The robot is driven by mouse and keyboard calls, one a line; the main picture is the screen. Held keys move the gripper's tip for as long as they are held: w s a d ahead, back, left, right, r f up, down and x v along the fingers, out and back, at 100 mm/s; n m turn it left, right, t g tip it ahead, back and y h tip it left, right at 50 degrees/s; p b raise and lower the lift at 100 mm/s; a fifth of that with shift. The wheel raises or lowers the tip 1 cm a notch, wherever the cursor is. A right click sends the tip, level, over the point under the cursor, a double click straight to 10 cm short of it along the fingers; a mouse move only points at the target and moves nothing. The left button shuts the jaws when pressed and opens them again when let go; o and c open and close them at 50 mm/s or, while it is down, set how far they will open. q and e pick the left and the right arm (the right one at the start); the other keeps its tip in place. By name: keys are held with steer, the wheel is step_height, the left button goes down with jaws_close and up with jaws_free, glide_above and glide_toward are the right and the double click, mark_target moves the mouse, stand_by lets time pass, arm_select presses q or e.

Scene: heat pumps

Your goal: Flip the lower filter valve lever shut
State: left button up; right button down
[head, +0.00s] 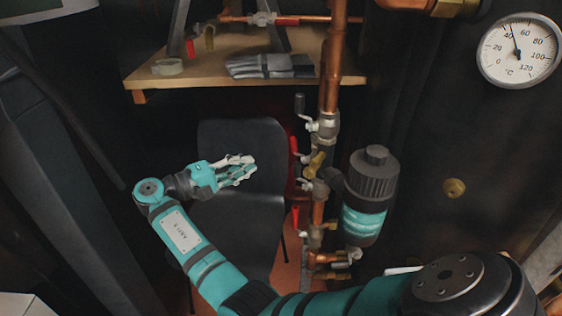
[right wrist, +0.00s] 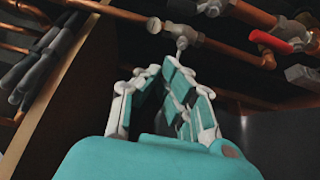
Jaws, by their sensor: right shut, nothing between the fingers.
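The filter (head: 367,200) is a dark canister with a teal band, beside the vertical copper pipe (head: 333,75) in the head view. Red levers stand along the pipe's left side. The lower one (head: 295,215) hangs roughly upright near the lower valve body (head: 316,236); an upper one (head: 294,146) is above it. My right gripper (head: 245,168) is shut and empty, left of the pipe and apart from the levers. In the right wrist view its fingers (right wrist: 170,85) point toward pipes and a red handle (right wrist: 272,41); I cannot tell which valve that handle belongs to. My left gripper is out of view.
A dark chair (head: 240,215) stands behind my right gripper. A round thermometer (head: 519,50) is at upper right. My right arm crosses the lower foreground.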

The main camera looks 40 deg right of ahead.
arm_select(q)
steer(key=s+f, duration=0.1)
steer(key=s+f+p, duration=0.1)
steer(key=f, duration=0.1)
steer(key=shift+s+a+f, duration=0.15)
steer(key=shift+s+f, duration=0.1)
arm_select(e)
steer(key=s+d, duration=0.5)
steer(key=d, duration=0.3)
steer(key=shift+f, duration=0.1)
